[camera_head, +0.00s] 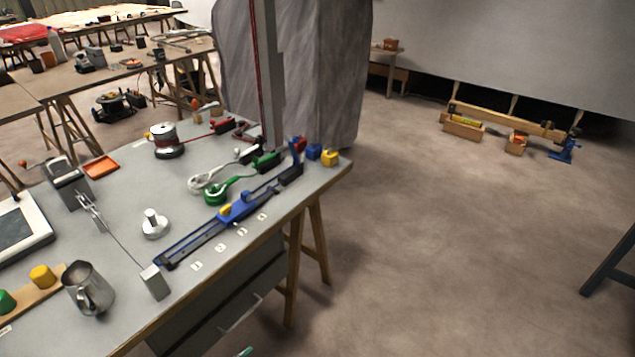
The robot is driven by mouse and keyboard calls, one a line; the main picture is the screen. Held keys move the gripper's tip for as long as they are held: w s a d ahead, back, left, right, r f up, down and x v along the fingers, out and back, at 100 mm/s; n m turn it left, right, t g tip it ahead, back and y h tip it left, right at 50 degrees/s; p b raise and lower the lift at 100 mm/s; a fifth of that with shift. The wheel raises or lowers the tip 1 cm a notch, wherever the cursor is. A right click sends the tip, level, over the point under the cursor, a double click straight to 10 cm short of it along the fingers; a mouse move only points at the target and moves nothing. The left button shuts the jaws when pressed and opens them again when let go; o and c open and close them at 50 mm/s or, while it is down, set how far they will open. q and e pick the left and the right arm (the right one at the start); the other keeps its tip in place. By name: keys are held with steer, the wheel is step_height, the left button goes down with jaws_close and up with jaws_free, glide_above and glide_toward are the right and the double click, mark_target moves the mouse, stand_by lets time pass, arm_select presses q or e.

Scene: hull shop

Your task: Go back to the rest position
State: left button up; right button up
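Neither of my grippers shows in the head view, so I cannot see what they hold. A grey-topped trestle workbench (128,245) fills the left and lower left. On it lies a long blue and black slider rail (238,209). A metal jug (88,289) stands near the front left edge. A white knobbed disc (154,224) sits near the middle.
A draped grey column (325,75) stands behind. Open brown floor (450,230) lies to the right.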

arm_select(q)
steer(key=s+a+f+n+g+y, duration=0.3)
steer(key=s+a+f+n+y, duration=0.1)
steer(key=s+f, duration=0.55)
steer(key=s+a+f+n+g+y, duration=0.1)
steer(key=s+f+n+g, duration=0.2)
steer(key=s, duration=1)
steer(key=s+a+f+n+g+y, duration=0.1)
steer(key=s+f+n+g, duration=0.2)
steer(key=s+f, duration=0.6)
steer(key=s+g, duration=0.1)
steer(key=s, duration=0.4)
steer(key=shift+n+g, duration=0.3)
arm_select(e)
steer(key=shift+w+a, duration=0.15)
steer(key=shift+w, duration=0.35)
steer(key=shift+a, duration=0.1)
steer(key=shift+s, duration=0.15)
